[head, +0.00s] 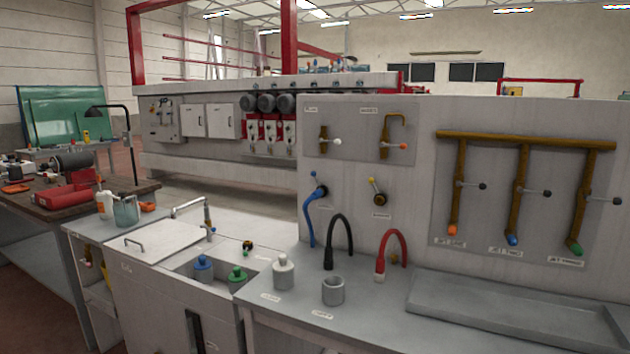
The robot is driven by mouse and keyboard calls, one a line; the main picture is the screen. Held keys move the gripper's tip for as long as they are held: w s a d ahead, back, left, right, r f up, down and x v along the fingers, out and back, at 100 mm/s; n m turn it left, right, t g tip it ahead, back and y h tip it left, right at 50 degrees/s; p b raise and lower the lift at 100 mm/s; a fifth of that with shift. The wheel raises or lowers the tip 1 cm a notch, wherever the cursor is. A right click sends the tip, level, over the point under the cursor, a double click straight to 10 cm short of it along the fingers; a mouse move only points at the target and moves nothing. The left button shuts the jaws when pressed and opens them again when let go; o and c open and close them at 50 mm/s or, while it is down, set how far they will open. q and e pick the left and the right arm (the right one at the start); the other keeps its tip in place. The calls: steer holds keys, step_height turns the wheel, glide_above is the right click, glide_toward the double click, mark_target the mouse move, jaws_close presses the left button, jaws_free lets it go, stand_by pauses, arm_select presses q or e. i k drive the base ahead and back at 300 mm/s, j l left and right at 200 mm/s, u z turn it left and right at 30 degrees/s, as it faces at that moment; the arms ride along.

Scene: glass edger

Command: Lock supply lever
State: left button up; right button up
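Several small levers sit on the grey upright panel (425,112); their labels are too small to read clearly, so I cannot tell which is the supply lever. One lever with a white knob (337,142) is at the panel's upper left, and one with an orange knob (404,146) is right of it on a brown pipe. Below them are a lever with a blue knob (314,174) above a blue hose and a lever with a yellow knob (371,181). No locking part is clearly seen. Neither of my grippers is in view.
Three brown jet pipes (520,180) with dark-knobbed valves hang at right above a grey tray (500,308). A black hose (329,245), a red hose (380,258), a white bottle (283,273) and a grey cup (333,291) stand on the front ledge. A sink basin (225,262) is at left.

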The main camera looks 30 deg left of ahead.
mark_target(313, 175)
steer(key=i+j, duration=0.15)
steer(key=j, duration=0.2)
steer(key=i+j, duration=0.1)
steer(key=j, duration=0.25)
steer(key=i+j, duration=0.15)
steer(key=j, duration=0.2)
steer(key=i+j, duration=0.15)
steer(key=j, duration=0.2)
steer(key=i+j, duration=0.1)
steer(key=j, duration=0.25)
steer(key=u, duration=0.05)
